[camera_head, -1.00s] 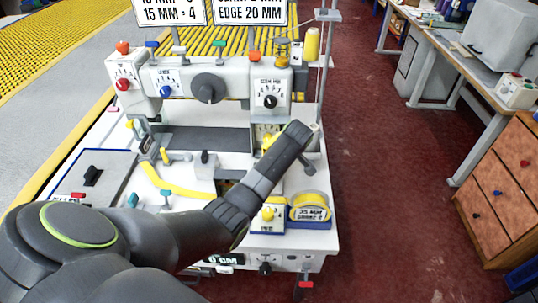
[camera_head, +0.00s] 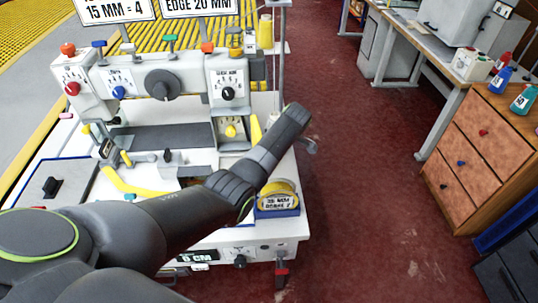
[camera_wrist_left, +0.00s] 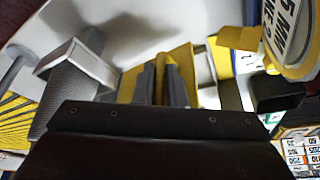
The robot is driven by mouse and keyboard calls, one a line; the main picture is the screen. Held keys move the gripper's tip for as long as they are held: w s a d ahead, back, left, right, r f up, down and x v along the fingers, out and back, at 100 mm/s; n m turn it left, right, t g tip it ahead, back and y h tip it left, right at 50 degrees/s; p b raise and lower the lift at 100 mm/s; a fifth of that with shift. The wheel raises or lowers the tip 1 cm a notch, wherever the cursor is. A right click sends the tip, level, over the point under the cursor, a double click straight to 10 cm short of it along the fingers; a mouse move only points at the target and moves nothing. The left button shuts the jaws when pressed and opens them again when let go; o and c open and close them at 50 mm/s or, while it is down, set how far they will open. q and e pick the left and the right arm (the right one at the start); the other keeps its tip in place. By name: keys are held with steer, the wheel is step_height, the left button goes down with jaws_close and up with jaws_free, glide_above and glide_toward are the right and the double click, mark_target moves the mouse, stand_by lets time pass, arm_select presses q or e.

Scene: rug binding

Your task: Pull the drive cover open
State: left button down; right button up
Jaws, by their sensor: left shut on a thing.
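The drive cover appears as a yellow panel (camera_head: 256,129) at the right end of the white machine, beside a bay with a yellow knob (camera_head: 231,131). It stands out at an angle from the bay. My left arm reaches across the machine, and its end hides part of this area; its fingers are hidden in the head view. In the left wrist view, my left gripper (camera_wrist_left: 163,84) is shut on a narrow yellow piece (camera_wrist_left: 170,72), seemingly the cover's handle or edge. A wider yellow surface (camera_wrist_left: 185,62) lies behind the fingers. My right gripper is not in view.
A yellow tape roll (camera_head: 278,193) sits in a blue holder at the machine's front right corner; its label also shows in the left wrist view. A thin upright pole (camera_head: 282,50) stands behind. Red floor is clear between the machine and the wooden drawers (camera_head: 486,160).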

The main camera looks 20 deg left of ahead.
arm_select(q)
steer(key=shift+w+r, duration=0.1)
steer(key=shift+w, duration=0.15)
stand_by(0.3)
steer(key=c, duration=1.5)
jaws_free()
steer(key=shift+a, duration=0.1)
steer(key=shift+p+v, duration=1.7)
steer(key=shift+v, duration=6.95)
